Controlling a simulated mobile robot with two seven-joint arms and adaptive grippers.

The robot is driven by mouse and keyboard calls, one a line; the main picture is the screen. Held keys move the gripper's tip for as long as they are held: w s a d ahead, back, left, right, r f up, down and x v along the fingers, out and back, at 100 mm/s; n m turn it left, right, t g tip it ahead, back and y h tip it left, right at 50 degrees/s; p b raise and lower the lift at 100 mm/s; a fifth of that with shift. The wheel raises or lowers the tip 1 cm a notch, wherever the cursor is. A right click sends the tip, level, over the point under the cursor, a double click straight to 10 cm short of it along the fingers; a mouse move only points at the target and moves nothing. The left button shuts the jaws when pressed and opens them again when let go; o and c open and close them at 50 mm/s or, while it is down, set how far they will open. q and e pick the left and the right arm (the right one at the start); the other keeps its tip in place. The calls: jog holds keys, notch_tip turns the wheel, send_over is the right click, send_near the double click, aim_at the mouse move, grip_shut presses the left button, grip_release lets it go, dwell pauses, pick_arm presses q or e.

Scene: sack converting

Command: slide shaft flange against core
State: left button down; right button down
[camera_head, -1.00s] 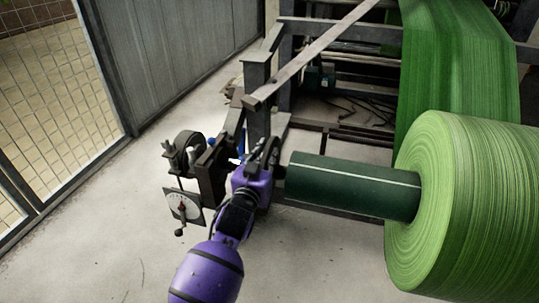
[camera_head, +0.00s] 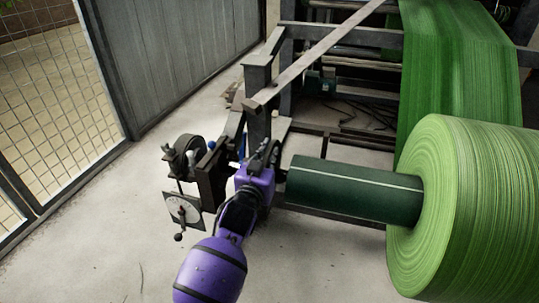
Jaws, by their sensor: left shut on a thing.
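The core (camera_head: 355,188) is a dark green tube with a pale line along it. It sticks out to the left from the big green roll (camera_head: 470,210). My left gripper (camera_head: 268,156) is at the core's left end, shut on a dark part that looks like the shaft flange. The gripper and wrist hide most of that part, so I cannot tell whether it touches the core. My purple left arm comes up from the bottom. My right gripper is out of view.
A dark stand (camera_head: 211,176) with a wheel (camera_head: 187,150) and a dial plate (camera_head: 183,210) is left of my gripper. A steel post (camera_head: 258,95) and slanted bar (camera_head: 315,55) rise behind. Mesh fence (camera_head: 60,100) is at far left. Floor at lower left is clear.

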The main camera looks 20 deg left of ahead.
pick_arm(q)
jog(key=d+p, duration=0.1)
jog(key=d, duration=0.2)
jog(key=shift+s+d, duration=0.1)
jog(key=c, duration=2.1)
grip_release()
jog(key=s, duration=1.2)
jog(key=shift+a, duration=0.35)
